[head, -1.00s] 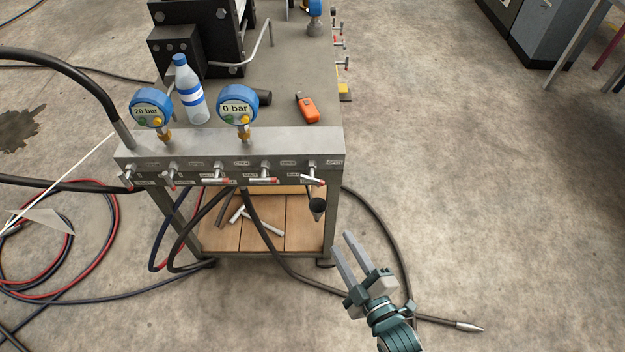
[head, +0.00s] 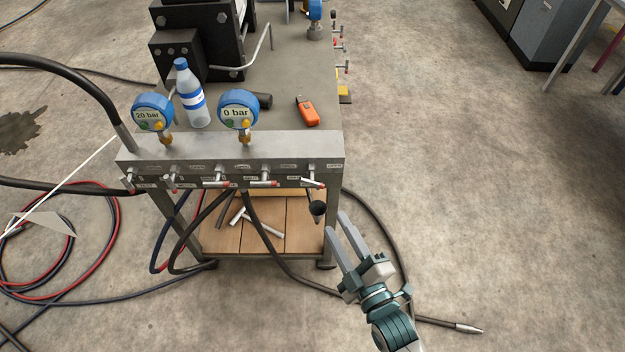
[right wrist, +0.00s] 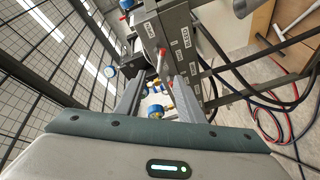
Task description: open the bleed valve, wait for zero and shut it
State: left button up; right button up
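The grey valve manifold (head: 230,150) runs along the cart's front edge, with several red-tipped lever valves. Two blue gauges stand on top: the left gauge (head: 152,112) reads 20 bar, the right gauge (head: 239,108) reads 0 bar. My right gripper (head: 335,222) is open and empty, below and right of the rightmost lever, apart from it. In the right wrist view a red-tipped lever (right wrist: 162,58) shows beyond the open fingers. My left gripper is out of view.
Hoses hang below the manifold and lie on the floor; one hose (head: 375,222) passes behind my right gripper.

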aim_at(314, 184)
jog(key=p+x, duration=0.3)
jog(key=x, duration=1.2)
grip_shut()
